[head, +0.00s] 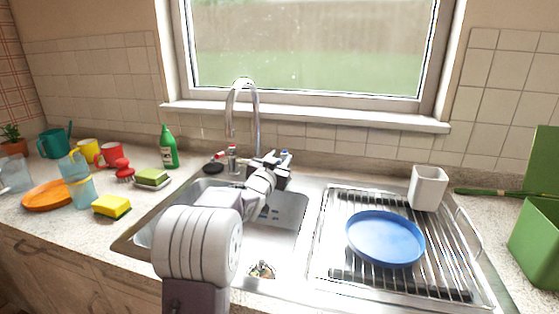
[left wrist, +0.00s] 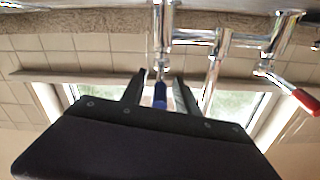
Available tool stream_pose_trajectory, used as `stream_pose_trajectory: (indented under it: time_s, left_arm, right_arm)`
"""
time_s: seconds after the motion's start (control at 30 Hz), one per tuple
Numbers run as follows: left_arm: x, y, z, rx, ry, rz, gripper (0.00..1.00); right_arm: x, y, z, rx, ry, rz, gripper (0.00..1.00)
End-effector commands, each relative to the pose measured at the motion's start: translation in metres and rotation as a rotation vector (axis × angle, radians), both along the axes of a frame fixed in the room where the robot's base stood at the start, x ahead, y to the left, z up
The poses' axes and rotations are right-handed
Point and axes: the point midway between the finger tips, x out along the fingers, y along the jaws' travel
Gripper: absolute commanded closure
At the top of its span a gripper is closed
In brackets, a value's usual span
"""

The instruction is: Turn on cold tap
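The chrome mixer tap (head: 256,125) stands behind the sink, its curved spout in front of the window. Its red-tipped hot lever (head: 218,156) is on the left and shows at the right of the left wrist view (left wrist: 305,100). The blue-tipped cold lever (head: 285,153) is on the right, partly hidden by my gripper. My left gripper (head: 280,165) reaches over the sink to this lever. In the left wrist view, the fingers of my left gripper (left wrist: 158,88) are apart, with the blue lever (left wrist: 160,96) between them and gaps visible on both sides. No water shows at the spout.
The steel sink (head: 285,212) lies below my arm. A rack (head: 335,235) with a blue plate (head: 385,238) and white cup (head: 428,187) is at right. A green bottle (head: 168,148), sponges, mugs and an orange plate (head: 45,196) stand at left. The window sill (head: 310,116) runs behind.

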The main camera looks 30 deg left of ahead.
Motion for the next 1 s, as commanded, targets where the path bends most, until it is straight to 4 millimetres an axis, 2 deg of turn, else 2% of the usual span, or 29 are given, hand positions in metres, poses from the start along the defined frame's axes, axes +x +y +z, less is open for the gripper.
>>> stream_pose_trajectory:
  time_s: [0.13, 0.17, 0.2, 0.3, 1.0]
  left_arm:
    - [0.0, -0.0001, 0.0, 0.0, 0.0, 0.0, 0.63]
    - [-0.0001, -0.0001, 0.0, 0.0, 0.0, 0.0, 0.66]
    - [-0.0001, -0.0001, 0.0, 0.0, 0.0, 0.0, 0.77]
    - [-0.0002, -0.0001, 0.0, 0.0, 0.0, 0.0, 1.0]
    - [-0.0004, -0.0002, -0.0001, 0.0, 0.0, 0.0, 1.0]
  right_arm:
    - [0.0, 0.0, 0.0, 0.0, 0.0, 0.0, 0.64]
    - [0.0, 0.0, 0.0, 0.0, 0.0, 0.0, 0.64]
    - [0.0, 0.0, 0.0, 0.0, 0.0, 0.0, 0.64]
    - [0.0, 0.0, 0.0, 0.0, 0.0, 0.0, 0.64]
    - [0.0, 0.0, 0.0, 0.0, 0.0, 0.0, 0.64]
